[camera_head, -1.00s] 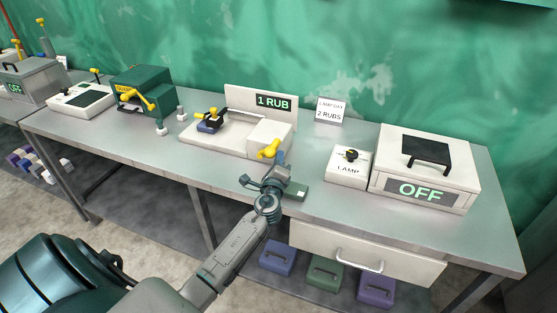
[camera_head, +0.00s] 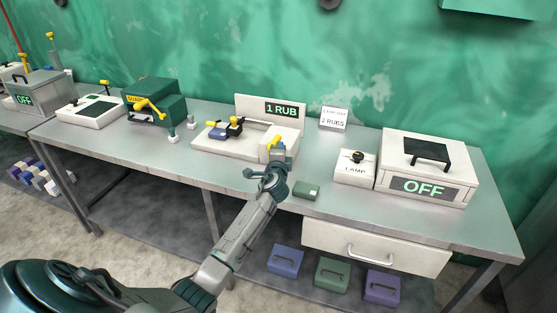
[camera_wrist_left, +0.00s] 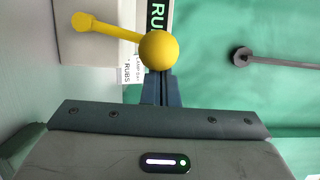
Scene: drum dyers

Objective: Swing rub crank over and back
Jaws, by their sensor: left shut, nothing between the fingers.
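The rub machine (camera_head: 212,147) is a pale base on the bench, and its upright panel's display (camera_head: 281,110) reads "1 RUB". Its yellow rub crank (camera_head: 275,142) is at the right end. A black carriage (camera_head: 236,124) sits on the rod, to the right of a blue block (camera_head: 217,133). My left gripper (camera_head: 278,153) is shut and empty at the crank. In the left wrist view the crank's ball knob (camera_wrist_left: 158,50) covers the tips of the shut fingers (camera_wrist_left: 160,88); I cannot tell whether they touch. My right gripper is out of view.
A small green box (camera_head: 306,191) lies on the bench just right of my gripper. A lamp switch box (camera_head: 352,171) and a pale cabinet reading OFF (camera_head: 428,188) stand to the right. A green cranked machine (camera_head: 155,102) stands left. A card (camera_head: 334,120) reads "2 RUBS".

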